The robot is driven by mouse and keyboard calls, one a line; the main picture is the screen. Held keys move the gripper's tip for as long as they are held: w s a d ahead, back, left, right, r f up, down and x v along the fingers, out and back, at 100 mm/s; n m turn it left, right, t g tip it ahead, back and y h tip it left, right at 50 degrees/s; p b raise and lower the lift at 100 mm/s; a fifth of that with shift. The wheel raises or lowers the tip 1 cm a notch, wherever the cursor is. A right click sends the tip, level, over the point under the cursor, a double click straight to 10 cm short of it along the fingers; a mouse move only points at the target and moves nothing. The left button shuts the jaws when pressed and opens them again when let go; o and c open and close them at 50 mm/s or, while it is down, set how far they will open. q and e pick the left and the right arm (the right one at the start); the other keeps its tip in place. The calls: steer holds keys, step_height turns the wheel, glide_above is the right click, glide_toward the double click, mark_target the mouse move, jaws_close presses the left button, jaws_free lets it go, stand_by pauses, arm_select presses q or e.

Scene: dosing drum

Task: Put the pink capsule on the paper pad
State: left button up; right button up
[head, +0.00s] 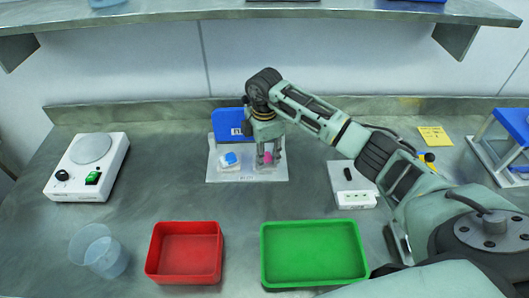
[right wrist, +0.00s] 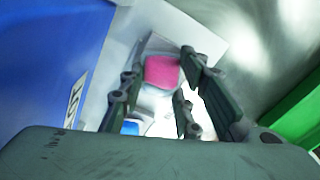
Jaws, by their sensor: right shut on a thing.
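The pink capsule (head: 267,157) is between the fingers of my right gripper (head: 268,163), low over the white holder plate (head: 223,177). In the right wrist view the pink capsule (right wrist: 162,72) sits between the fingertips, and the right gripper (right wrist: 161,75) is shut on it. I cannot tell whether the capsule still touches the holder. A yellow pad (head: 435,136), which looks like the paper pad, lies flat at the back right, well away from the gripper. My left gripper is not in view.
A blue-and-white capsule (head: 229,159) sits left of the gripper, before a blue panel (head: 228,122). A red tray (head: 184,252) and green tray (head: 314,252) stand in front. A scale (head: 88,166), clear cup (head: 107,258) and white switch box (head: 354,199) surround them. A shelf (head: 300,12) hangs above.

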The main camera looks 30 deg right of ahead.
mark_target(265, 155)
steer(key=o, duration=0.9)
steer(key=shift+r, duration=0.5)
step_height(265, 155, up, 11)
steer(key=b, duration=0.2)
steer(key=shift+r+b, duration=0.15)
steer(key=shift+b, duration=0.25)
